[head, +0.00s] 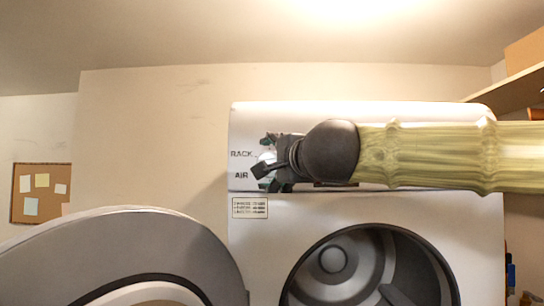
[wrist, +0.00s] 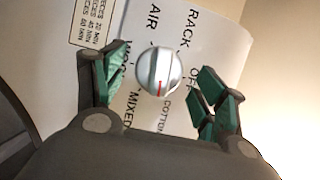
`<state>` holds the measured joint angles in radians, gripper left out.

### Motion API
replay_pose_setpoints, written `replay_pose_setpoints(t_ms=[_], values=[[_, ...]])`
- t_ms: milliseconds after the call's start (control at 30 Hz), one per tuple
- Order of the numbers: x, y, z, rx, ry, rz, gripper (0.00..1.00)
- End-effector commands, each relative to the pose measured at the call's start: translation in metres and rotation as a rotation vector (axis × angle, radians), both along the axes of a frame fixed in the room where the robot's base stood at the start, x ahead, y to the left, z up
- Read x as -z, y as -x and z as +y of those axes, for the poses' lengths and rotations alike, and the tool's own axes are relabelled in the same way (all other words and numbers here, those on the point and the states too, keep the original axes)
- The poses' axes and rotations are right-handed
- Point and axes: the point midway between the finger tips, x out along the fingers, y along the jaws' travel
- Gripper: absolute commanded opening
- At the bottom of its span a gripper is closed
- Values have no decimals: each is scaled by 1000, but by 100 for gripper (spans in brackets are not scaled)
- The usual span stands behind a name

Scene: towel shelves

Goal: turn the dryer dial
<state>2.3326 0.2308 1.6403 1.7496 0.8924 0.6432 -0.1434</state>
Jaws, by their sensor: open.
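The dryer dial (wrist: 159,73) is a round silver knob with a raised grip bar and a red pointer mark. In the wrist view it sits between the two green-padded fingers of my gripper (wrist: 160,92), which are apart and not touching it. Labels RACK, AIR, OFF, COTTON, WOOL and MIXED ring the dial, some partly hidden. In the head view my gripper (head: 266,162) is at the left of the dryer's control panel (head: 400,110), and it hides most of the dial. The white dryer (head: 300,222) stands behind my arm.
The dryer's round door (head: 190,250) stands open at the lower left, and the drum opening (head: 372,262) is uncovered. A wooden shelf (head: 510,92) with a box is at the right. A corkboard (head: 40,192) hangs at the far left.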

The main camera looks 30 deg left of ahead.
Motion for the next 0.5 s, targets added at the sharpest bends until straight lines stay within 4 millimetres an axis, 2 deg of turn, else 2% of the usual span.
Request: replay_pose_setpoints(t_ms=[200,500], values=[[-1,-7,10,0,-1,0,71],[0,-7,10,0,-1,-1,70]])
